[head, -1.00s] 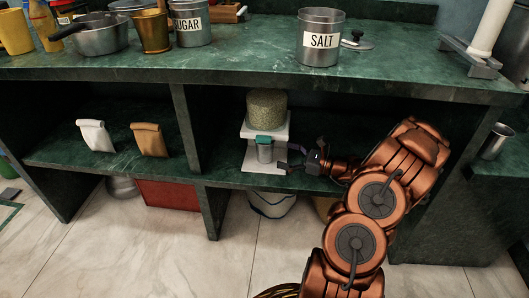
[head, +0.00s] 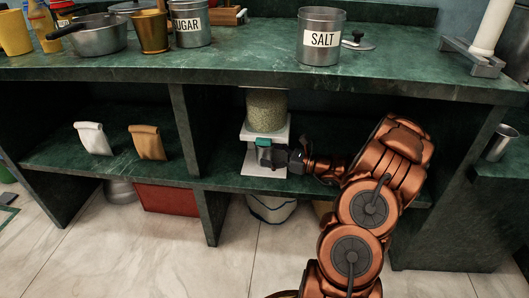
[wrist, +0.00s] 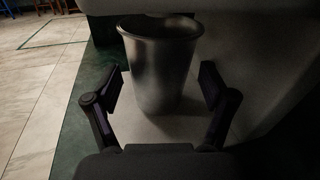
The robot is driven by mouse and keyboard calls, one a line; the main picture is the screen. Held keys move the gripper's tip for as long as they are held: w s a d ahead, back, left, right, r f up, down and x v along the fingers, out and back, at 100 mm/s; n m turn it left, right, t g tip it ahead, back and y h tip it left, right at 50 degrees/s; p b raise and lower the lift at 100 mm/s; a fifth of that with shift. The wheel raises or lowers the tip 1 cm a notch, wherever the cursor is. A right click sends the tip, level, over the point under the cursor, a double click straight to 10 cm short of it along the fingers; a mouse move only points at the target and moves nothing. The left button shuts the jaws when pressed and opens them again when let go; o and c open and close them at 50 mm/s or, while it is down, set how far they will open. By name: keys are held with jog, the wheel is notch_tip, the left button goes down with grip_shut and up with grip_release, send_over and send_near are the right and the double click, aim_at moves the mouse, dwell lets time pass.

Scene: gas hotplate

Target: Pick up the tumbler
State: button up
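The tumbler is a plain grey metal cup. It stands upright on the white base of a dispenser (head: 250,165) on the lower shelf. In the wrist view the tumbler (wrist: 160,62) is upright in the middle, between the two fingers of my gripper (wrist: 161,84). The fingers are open, one on each side, with a small gap to the cup. In the head view my gripper (head: 272,157) reaches in from the right and hides most or all of the tumbler.
The dispenser's clear container of green grains (head: 267,110) sits close above the tumbler. The counter edge (head: 330,91) overhangs the shelf. Another metal cup (head: 502,142) stands at the far right. Two bags, white (head: 94,138) and brown (head: 147,142), stand on the left shelf.

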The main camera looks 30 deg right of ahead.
jog(key=c, duration=1)
